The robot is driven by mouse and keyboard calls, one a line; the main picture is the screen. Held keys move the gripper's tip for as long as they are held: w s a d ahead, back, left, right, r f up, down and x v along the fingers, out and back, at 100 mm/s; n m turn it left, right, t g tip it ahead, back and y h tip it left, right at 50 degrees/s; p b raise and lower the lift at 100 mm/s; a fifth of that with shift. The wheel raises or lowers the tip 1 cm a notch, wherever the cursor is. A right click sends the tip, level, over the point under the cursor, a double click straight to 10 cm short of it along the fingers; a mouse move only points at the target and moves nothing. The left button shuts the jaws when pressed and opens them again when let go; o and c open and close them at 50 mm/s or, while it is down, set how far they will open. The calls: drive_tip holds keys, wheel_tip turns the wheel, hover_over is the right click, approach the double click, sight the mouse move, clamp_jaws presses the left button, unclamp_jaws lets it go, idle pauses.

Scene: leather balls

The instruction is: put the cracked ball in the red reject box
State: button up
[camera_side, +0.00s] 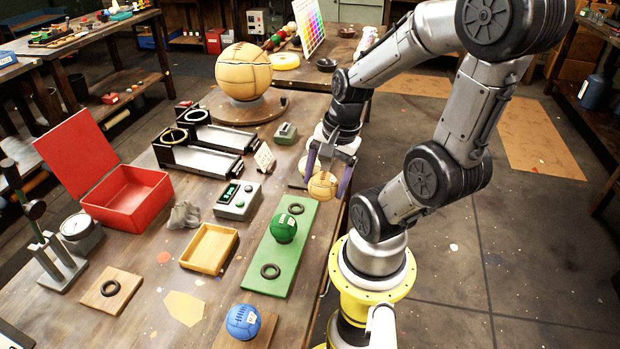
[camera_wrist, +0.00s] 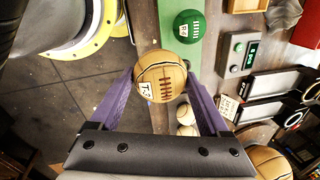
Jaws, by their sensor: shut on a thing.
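My gripper (camera_side: 325,182) is shut on a tan leather ball (camera_side: 322,187), over the green board's far end near the table's right edge. A green ball (camera_side: 283,228) sits on the green board (camera_side: 262,250) between dark rings. A blue ball (camera_side: 243,322) is at the near edge.
A grey device with a green display (camera_side: 237,201), a wooden tray (camera_side: 209,247) and a grey crumpled cloth (camera_side: 184,215) lie between my gripper and the red box. Two black-and-silver fixtures (camera_side: 197,160) stand behind. A large tan ball (camera_side: 244,72) rests on a round stand.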

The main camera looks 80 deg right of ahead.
sight(333, 189)
drive_tip(key=shift+s+a+r, duration=0.35)
drive_tip(key=shift+s+a, duration=0.15)
drive_tip(key=shift+s, duration=0.1)
drive_tip(key=shift+s+a+r, duration=0.35)
drive_tip(key=shift+s+a, duration=0.15)
drive_tip(key=shift+s, duration=0.1)
